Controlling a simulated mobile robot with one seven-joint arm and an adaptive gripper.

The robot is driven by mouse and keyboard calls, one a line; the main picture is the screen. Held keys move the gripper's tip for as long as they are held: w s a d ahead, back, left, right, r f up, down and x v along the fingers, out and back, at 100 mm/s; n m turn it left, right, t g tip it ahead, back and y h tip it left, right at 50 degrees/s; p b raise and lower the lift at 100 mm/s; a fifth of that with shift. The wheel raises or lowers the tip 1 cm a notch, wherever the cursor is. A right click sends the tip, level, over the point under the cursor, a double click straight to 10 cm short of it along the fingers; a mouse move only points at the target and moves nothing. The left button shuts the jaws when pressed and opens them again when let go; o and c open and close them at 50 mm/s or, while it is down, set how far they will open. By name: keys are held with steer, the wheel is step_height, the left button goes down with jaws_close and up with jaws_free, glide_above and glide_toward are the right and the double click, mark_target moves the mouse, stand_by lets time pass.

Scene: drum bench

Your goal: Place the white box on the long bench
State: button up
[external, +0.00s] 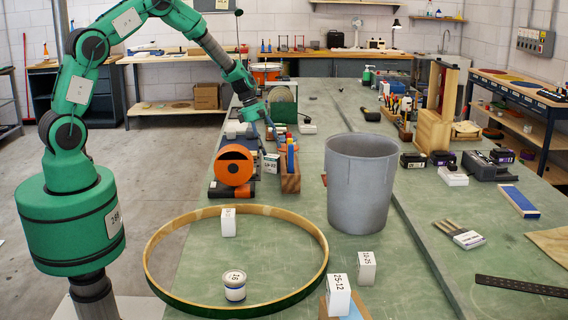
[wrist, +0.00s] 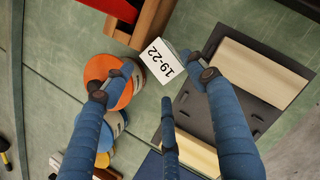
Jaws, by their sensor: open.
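A white box marked 19-22 (external: 271,163) stands on the long green-topped bench (external: 300,205), beside an orange-faced drum-like tool and a wooden block with coloured items. It also shows in the wrist view (wrist: 160,61), ahead of my fingertips. My gripper (external: 268,122) hangs above and behind it in the external view. In the wrist view its blue fingers (wrist: 165,88) are spread open around the box's outline, with nothing held. I cannot tell the exact gap between the fingertips and the box.
Other white boxes stand inside the wooden hoop (external: 228,222) and near the front, marked 25-12 (external: 338,295) and 22-25 (external: 366,268). A grey bin (external: 362,185) stands right of the box. A white tin (external: 234,287) sits within the hoop. Bench space right of the bin is partly clear.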

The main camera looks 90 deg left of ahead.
mark_target(271, 155)
steer(key=shift+b+x, duration=0.6)
steer(key=shift+x, duration=2)
steer(key=shift+c, duration=0.3)
steer(key=c, duration=1.1)
steer(key=shift+o, duration=0.2)
steer(key=shift+s+r, duration=0.1)
steer(key=shift+r, duration=0.05)
